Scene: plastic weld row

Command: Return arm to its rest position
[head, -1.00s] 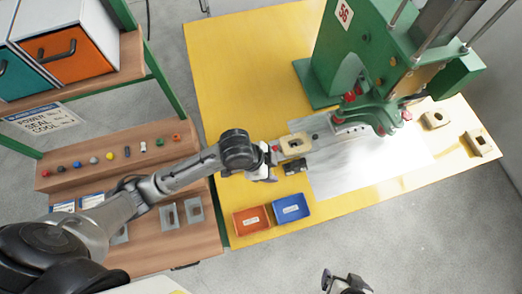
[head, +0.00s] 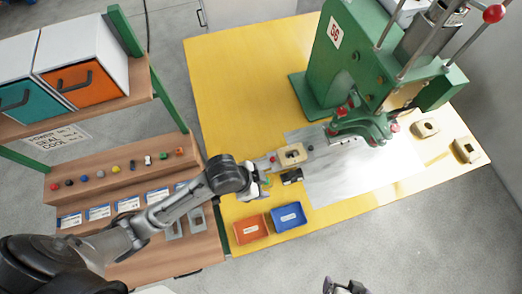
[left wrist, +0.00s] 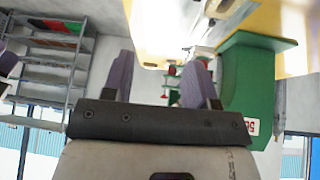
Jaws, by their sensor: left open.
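My left arm reaches in from the lower left, across the wooden bench. Part of my right gripper (head: 343,286) shows at the bottom edge, too cut off to read its jaws.
A green press (head: 345,60) stands at the back. An orange tray (head: 251,229) and a blue tray (head: 289,216) sit at the table's front edge. Tan blocks (head: 425,128) lie at right. A wooden bench (head: 120,190) with coloured knobs stands at left. The table's back left is clear.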

